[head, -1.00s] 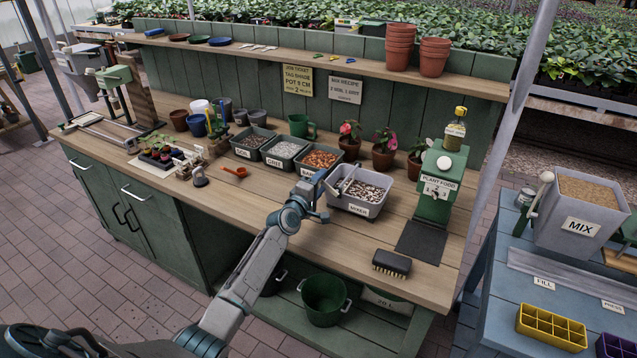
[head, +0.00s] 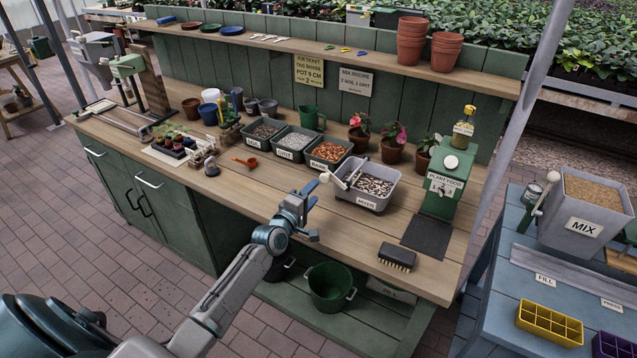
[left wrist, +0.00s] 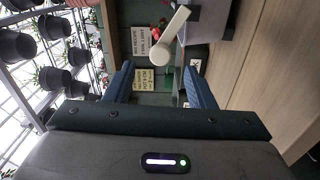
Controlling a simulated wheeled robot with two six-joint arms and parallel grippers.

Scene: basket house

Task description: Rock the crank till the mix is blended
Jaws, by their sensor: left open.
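The mixer tub (head: 362,203) is a grey box on the wooden bench, filled with a speckled dark and pale mix. Its crank has a pale arm and a white knob (head: 325,177) at the tub's left side. In the left wrist view the knob (left wrist: 165,53) shows just ahead of the fingers, between their lines. My left gripper (head: 315,212) is open and empty, in front of the knob on the near side and apart from it. It also shows in the left wrist view (left wrist: 158,76). My right gripper is out of view.
Labelled bins (head: 293,144) of ingredients stand left of the tub. A green plant food dispenser (head: 441,186) stands to its right, a brush (head: 397,256) in front. A second table holds a grey MIX hopper (head: 583,208) with a lever.

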